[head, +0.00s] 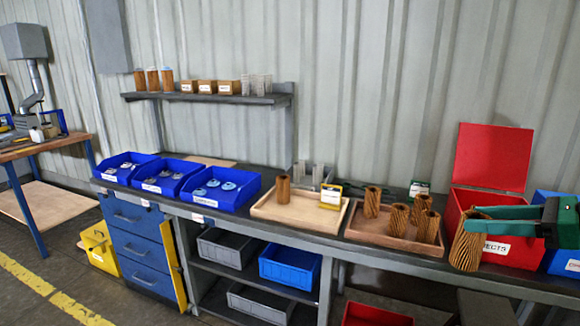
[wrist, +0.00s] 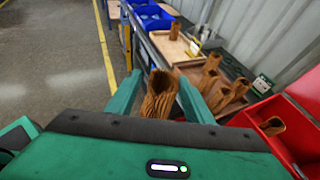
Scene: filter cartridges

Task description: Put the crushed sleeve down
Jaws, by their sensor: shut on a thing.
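My gripper (head: 490,222) is shut on a brown pleated sleeve (head: 467,250), held upright in front of the red bin's left side in the head view. The same sleeve (wrist: 158,97) is between my green fingers in the wrist view. Its top rim looks uneven; how far it is crushed I cannot tell. The red bin (head: 513,250) has a white label ending in "JECTS" and its red lid (head: 494,156) stands open. In the wrist view another brown sleeve (wrist: 272,127) is inside the red bin (wrist: 262,108).
A brown wooden tray (head: 362,232) left of the bin holds several sleeves. A paler tray (head: 300,212) holds one sleeve (head: 283,190) and a yellow-framed card (head: 331,196). Blue bins (head: 227,198) stand further left. Another blue bin (head: 563,262) is right of the red bin.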

